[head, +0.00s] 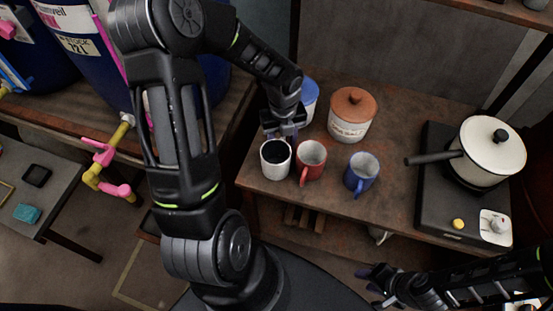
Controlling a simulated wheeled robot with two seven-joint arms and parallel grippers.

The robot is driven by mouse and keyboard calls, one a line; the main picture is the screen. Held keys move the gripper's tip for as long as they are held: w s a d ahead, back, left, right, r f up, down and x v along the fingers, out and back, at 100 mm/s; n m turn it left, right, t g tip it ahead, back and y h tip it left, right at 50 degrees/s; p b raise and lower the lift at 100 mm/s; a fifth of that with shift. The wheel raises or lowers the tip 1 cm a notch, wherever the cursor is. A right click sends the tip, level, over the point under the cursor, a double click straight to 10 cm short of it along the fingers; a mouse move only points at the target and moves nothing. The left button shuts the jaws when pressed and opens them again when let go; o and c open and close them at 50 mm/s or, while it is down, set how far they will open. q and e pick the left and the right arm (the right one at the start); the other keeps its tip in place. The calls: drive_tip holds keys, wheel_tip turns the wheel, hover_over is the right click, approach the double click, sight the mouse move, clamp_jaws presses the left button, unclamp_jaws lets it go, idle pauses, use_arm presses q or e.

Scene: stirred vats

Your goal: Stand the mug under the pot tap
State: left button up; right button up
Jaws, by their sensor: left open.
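Three mugs stand upright on the brown wooden table: a white mug (276,172) with a dark inside, a red mug (311,168) and a blue mug (361,175). My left gripper (283,133) is open just behind and above the white mug's rim; I cannot tell whether it touches. A cream pot (487,152) with a lid and dark handle sits at the right; no tap shows on it. A brass tap (124,132) with pink handles projects from a blue vat (88,70) at the left. My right gripper (372,287) is low at the front, empty, with its fingers apart.
A white jar (348,128) with a brown lid and a blue-lidded container (310,100) stand behind the mugs. The pot rests on a black hotplate (432,190). A low grey table (55,180) stands below the tap. The brown table's front middle is clear.

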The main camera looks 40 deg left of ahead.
idle(0.3)
use_arm(q)
clamp_jaws()
idle(0.3)
idle(1.0)
